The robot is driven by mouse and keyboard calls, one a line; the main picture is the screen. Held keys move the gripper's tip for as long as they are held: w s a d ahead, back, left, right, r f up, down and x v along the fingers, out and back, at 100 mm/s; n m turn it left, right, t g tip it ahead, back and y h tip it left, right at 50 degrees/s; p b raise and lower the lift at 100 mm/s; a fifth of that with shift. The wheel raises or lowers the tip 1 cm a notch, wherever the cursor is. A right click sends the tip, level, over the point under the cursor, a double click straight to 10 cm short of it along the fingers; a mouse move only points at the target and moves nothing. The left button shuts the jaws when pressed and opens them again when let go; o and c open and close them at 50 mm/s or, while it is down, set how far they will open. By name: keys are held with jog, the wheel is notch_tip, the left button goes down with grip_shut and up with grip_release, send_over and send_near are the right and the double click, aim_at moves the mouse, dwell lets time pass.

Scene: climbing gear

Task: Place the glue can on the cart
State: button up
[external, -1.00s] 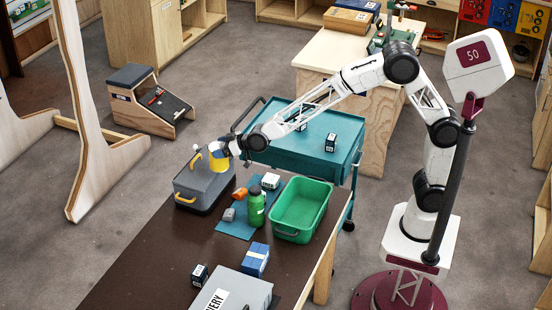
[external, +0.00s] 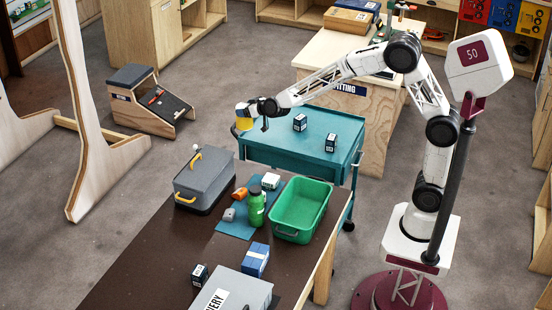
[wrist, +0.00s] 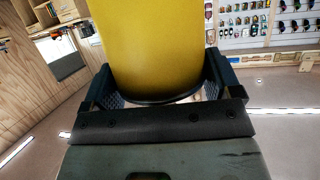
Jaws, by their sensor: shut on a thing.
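The yellow glue can (external: 243,122) is held in my gripper (external: 251,110) at the left end of the teal cart (external: 290,150) in the external view. In the wrist view the can (wrist: 160,45) fills the space between the two fingers of my gripper (wrist: 158,92), which are shut on it. The can appears raised around the height of the cart's top, near its left edge. I cannot tell whether it is over the cart top or just beyond the edge.
Two small dark boxes (external: 300,122) (external: 330,143) stand on the cart top. The brown table (external: 150,245) in front holds a grey toolbox (external: 204,183), a green bin (external: 301,210) and a green bottle (external: 256,207). The front left part of the cart top is clear.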

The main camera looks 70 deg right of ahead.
jog(key=s+d+m+g+h, duration=0.15)
jog(key=s+d, duration=0.35)
jog(key=d, duration=0.9)
jog(key=s+d+m+g+h, duration=0.1)
jog(key=s+d+m+h, duration=0.25)
jog(key=d, duration=0.95)
jog(key=s+d+m+g+h, duration=0.2)
jog(key=s+d, duration=0.3)
jog(key=d, duration=0.9)
jog(key=shift+t, duration=0.25)
jog(key=f, duration=0.5)
jog(key=shift+s+f, duration=0.15)
jog(key=shift+s, duration=0.05)
notch_tip(320, 180, down, 6)
jog(key=shift+f, duration=0.15)
jog(key=shift+f, duration=1.85)
jog(key=shift+f, duration=0.1)
